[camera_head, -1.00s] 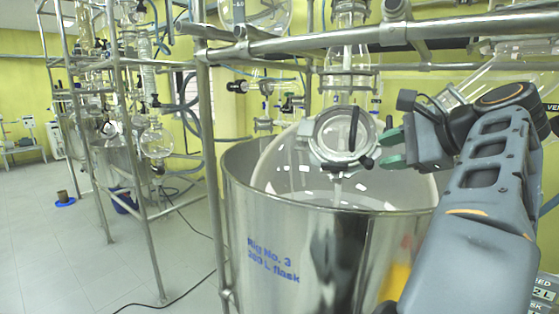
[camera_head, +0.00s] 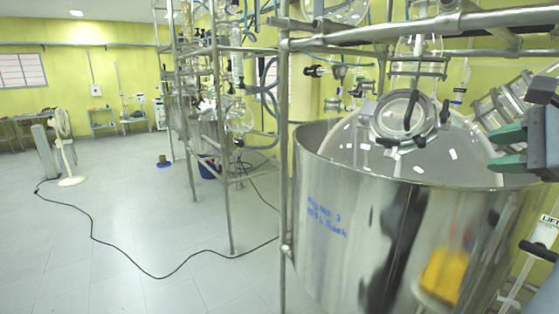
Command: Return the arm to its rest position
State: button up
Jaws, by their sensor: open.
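My gripper (camera_head: 499,149) is at the right edge of the head view, with two green fingertips one above the other and a gap between them. It is open and empty. It is apart from the round glass port with its clamp ring (camera_head: 404,117), which lies to its left. The steel vessel marked with blue writing (camera_head: 335,205) stands below and left of my gripper. Most of my arm is out of the picture to the right.
Steel frame pipes (camera_head: 284,160) stand around the vessel, and one crosses above. More glassware on a rack (camera_head: 238,118) is to the left. A black cable (camera_head: 95,240) lies across the floor near a white fan (camera_head: 64,150). The floor at left is largely clear.

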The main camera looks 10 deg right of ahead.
jog(key=d+f+n+g+h, duration=0.1)
jog(key=d+f+g+h, duration=0.15)
jog(key=d+f, duration=0.4)
jog(key=w+a+f+n+g+h, duration=0.1)
jog(key=a+f+n, duration=0.2)
jog(key=f, duration=0.4)
jog(key=w+a+f+n+g, duration=0.1)
jog(key=a+f+n+g, duration=0.2)
jog(key=f, duration=0.4)
jog(key=a+f+n, duration=0.4)
jog(key=a, duration=0.4)
jog(key=s+a+f+n, duration=0.1)
jog(key=a+f+n, duration=0.4)
jog(key=a, duration=0.3)
jog(key=a+f+n+g, duration=0.1)
jog(key=a+f+n, duration=0.4)
jog(key=a, duration=0.3)
jog(key=shift+s, duration=0.35)
jog(key=shift+s+a+f+y, duration=0.1)
jog(key=shift+f+y, duration=0.05)
jog(key=shift+y, duration=0.1)
